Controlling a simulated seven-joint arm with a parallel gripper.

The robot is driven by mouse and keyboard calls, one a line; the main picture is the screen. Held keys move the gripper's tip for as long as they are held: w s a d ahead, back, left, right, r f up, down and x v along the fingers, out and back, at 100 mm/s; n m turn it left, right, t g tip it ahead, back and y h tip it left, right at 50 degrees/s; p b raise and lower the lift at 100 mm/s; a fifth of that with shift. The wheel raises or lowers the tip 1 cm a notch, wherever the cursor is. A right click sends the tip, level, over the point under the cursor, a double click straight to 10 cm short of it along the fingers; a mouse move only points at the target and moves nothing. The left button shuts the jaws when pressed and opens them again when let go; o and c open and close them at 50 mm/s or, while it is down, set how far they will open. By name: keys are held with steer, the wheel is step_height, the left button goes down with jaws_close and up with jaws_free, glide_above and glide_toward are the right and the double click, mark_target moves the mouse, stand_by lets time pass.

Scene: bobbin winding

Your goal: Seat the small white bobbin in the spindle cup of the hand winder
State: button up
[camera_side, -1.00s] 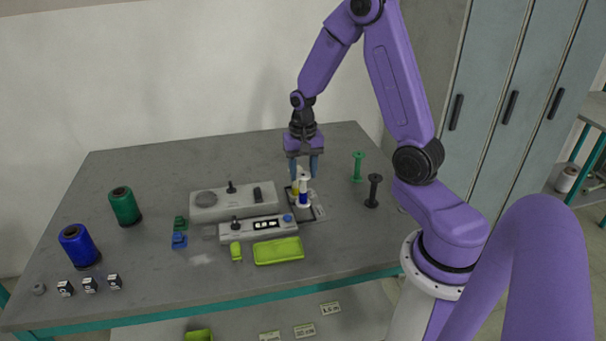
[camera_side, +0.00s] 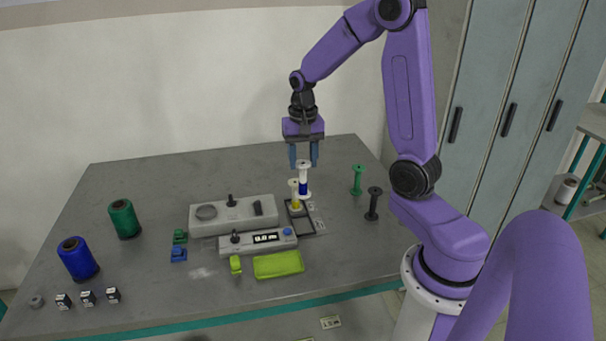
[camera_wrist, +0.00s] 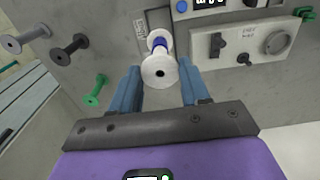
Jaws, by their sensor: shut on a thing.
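A small white bobbin with a blue band (camera_side: 304,186) hangs upright below my gripper (camera_side: 303,160), which is shut on its upper end. In the wrist view the bobbin (camera_wrist: 159,72) shows its white flange end-on between the two blue fingers. Left of the tray is a grey unit (camera_side: 237,222) with a round dark recess (camera_side: 206,212), a lever and a switch; the recess also shows in the wrist view (camera_wrist: 277,43). The held bobbin is not at this recess.
A grey unit with a display (camera_side: 249,243) lies in front. A green bobbin (camera_side: 358,180) and a black bobbin (camera_side: 373,204) stand right. A lime tray (camera_side: 278,265) is at the front; green (camera_side: 124,220) and blue (camera_side: 77,259) spools stand left. The back left table is clear.

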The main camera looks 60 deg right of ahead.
step_height(320, 180, up, 6)
steer(key=shift+f, duration=0.2)
steer(key=w+a, duration=0.7)
steer(key=w, duration=0.5)
steer(key=w+a, duration=0.7)
steer(key=w, duration=0.5)
step_height(320, 180, down, 10)
steer(key=shift+w+f, duration=0.15)
steer(key=shift+f, duration=0.95)
stand_by(1.0)
steer(key=o, duration=0.9)
steer(key=shift+c, duration=0.2)
